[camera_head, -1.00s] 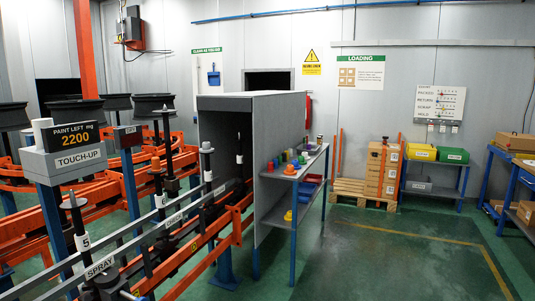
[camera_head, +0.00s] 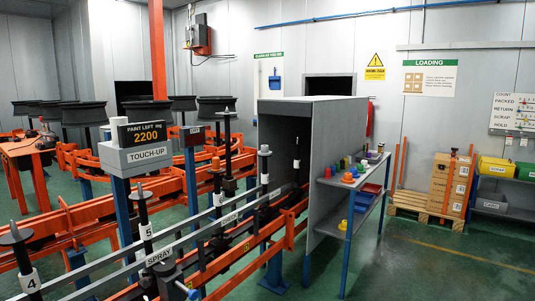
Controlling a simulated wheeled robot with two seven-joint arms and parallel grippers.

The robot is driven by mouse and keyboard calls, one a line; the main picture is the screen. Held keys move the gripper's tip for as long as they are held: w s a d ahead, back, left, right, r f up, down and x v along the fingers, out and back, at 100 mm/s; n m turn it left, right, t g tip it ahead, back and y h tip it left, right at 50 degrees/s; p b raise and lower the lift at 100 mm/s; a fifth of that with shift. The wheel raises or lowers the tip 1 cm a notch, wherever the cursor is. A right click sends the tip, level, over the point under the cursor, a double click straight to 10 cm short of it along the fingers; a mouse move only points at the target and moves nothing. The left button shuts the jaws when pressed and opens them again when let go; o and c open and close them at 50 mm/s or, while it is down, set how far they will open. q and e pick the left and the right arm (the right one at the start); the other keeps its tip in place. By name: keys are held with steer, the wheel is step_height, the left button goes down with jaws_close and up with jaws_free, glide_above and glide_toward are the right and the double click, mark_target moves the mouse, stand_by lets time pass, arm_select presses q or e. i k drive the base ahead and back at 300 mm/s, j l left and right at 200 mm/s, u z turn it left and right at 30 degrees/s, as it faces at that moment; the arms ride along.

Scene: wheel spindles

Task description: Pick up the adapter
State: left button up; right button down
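No part is labelled as the adapter, so I cannot tell which one it is. Small capped fittings show on the spindles: an orange cap (camera_head: 215,163) and a grey cap (camera_head: 264,152). Neither of my grippers is in view.
Orange conveyor rails with upright spindles, tagged 4 (camera_head: 28,284) and 5 (camera_head: 146,232), fill the left and front. A grey booth (camera_head: 335,140) stands in the middle. Cartons on a pallet (camera_head: 408,203) stand at the back right. The green floor (camera_head: 430,265) at right is clear.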

mark_target(264, 152)
steer(key=i+l+u, duration=0.1)
steer(key=i, duration=0.3)
steer(key=i+l+u, duration=0.15)
steer(key=i, duration=0.25)
steer(key=i+l+u, duration=0.1)
steer(key=i+l, duration=0.15)
steer(key=i, duration=0.1)
